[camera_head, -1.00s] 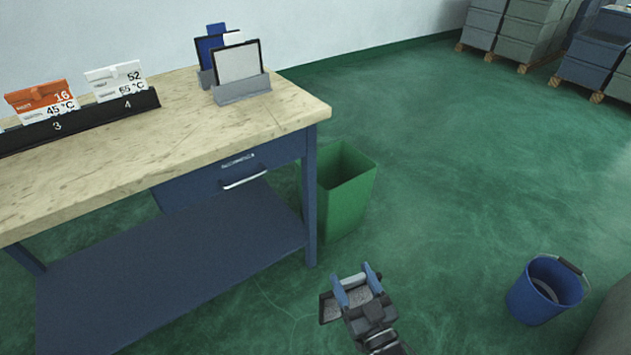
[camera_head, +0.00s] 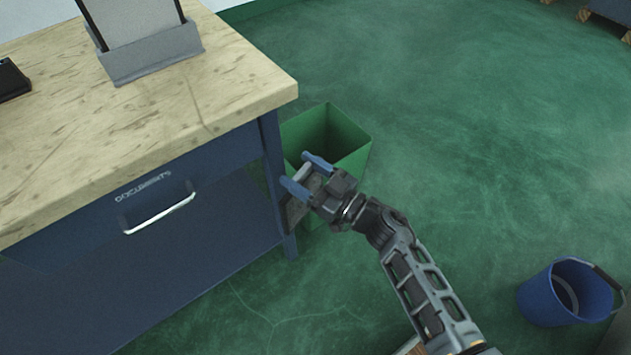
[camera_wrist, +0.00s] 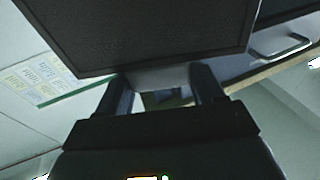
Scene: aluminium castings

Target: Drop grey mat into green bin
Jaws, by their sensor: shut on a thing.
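My gripper (camera_head: 306,174) is shut on the grey mat (camera_head: 297,209), a flat grey piece with a dark border. The gripper and the mat are beside the bench's near right leg, in front of the green bin in the head view. In the wrist view the mat (camera_wrist: 140,38) is a large dark panel across the top, between the two fingers (camera_wrist: 165,95). The green bin (camera_head: 352,142) stands open on the floor right of the bench. My gripper covers part of its front wall. The bin's inside is dark and its bottom is hidden.
The wooden bench top (camera_head: 225,90) has a corner close to the bin. Below it is a drawer with a silver handle (camera_head: 160,214). A grey holder (camera_head: 150,52) with a panel stands on top. A blue bucket (camera_head: 548,300) is at right. Open green floor lies between.

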